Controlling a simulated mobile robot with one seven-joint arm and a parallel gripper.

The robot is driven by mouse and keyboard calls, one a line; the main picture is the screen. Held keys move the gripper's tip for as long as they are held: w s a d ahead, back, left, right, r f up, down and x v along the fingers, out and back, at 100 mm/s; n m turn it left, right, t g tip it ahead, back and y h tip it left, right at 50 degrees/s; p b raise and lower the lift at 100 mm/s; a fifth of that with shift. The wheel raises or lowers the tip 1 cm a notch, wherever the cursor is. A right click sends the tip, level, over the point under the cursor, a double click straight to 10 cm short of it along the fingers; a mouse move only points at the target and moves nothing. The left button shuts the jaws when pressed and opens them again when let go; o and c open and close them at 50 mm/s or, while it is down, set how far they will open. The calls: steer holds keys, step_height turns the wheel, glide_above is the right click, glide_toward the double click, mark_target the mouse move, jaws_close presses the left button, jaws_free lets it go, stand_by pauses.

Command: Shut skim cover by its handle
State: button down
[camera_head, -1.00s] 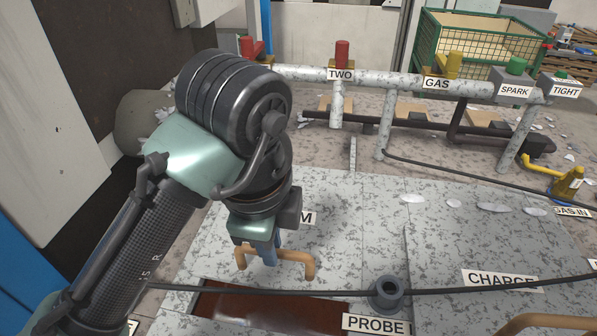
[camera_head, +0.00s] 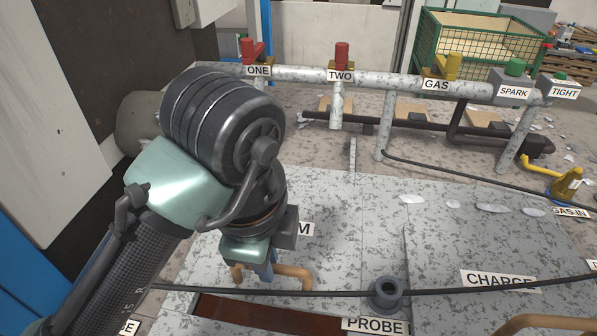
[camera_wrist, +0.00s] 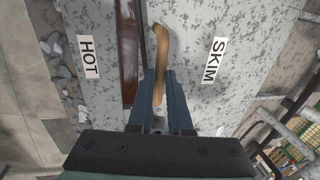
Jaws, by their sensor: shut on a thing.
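The skim cover (camera_head: 340,250) is a grey speckled flat plate with a tan bar handle (camera_head: 294,275). My gripper (camera_head: 262,274) reaches down from above and is shut on the handle; the blue fingers are partly hidden by my wrist. In the wrist view the fingers (camera_wrist: 160,93) close around the handle (camera_wrist: 158,50), with the SKIM label (camera_wrist: 214,60) on the cover to the right. A reddish-brown opening (camera_head: 265,316) shows as a strip on the near side of the cover. It also shows in the wrist view (camera_wrist: 129,50), between the cover and the HOT-labelled side.
A dark cable (camera_head: 480,290) runs across the plates, through a grey round fitting (camera_head: 386,293) above the PROBE label (camera_head: 375,325). Another tan handle (camera_head: 550,323) is at lower right, near the CHARGE label (camera_head: 499,279). A pipe with coloured valves (camera_head: 390,82) stands behind.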

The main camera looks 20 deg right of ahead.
steer(key=shift+s+f, duration=0.1)
steer(key=shift+s+a, duration=0.55)
steer(key=shift+s, duration=0.2)
steer(key=shift+s+a+p, duration=0.35)
steer(key=shift+s+a, duration=0.25)
steer(key=shift+s, duration=0.25)
steer(key=shift+s+a, duration=0.15)
steer(key=shift+s, duration=0.1)
steer(key=c, duration=0.8)
jaws_free()
steer(key=shift+c, duration=0.2)
steer(key=shift+r, duration=0.2)
